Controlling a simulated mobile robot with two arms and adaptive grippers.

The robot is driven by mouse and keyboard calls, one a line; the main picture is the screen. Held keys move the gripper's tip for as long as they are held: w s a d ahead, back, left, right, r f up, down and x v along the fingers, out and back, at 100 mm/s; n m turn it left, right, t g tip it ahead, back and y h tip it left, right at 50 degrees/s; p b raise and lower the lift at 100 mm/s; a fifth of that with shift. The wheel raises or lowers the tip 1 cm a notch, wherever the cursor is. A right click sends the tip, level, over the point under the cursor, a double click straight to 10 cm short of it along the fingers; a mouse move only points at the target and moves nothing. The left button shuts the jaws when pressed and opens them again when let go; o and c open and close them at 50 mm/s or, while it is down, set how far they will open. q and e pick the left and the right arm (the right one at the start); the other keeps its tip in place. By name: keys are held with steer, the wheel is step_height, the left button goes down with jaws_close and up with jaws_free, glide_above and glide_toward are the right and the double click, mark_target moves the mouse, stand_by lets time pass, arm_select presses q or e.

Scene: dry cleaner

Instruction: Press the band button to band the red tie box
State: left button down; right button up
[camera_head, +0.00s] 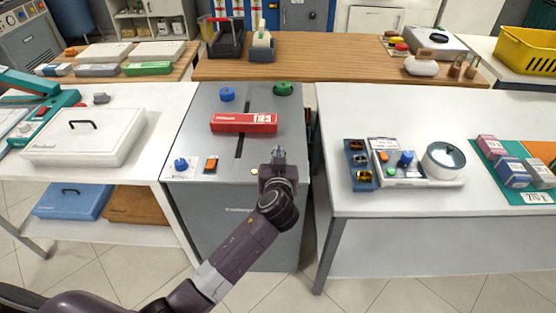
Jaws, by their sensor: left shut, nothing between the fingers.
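The red tie box (244,123) lies flat across the dark slot in the top of the grey banding machine (213,205). Near the machine's front edge are a blue knob (181,164) on a light plate and an orange rocker button (211,165) on a dark base. A small yellowish round piece (254,171) sits farther right, close to my gripper. I cannot read which of these is the band button. My left gripper (278,154) is shut and empty above the machine's front right part, apart from the box and to the right of the orange button. My right gripper is out of view.
A blue knob (227,94) and a green knob (283,88) stand behind the box. A white case (85,134) lies on the left table. The right table (375,115) holds a device with a round dial (443,157) and small boxes. A wooden counter (330,65) stands behind.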

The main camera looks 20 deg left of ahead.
arm_select(q)
steer(key=shift+w+a+f, duration=0.15)
steer(key=shift+f, duration=2)
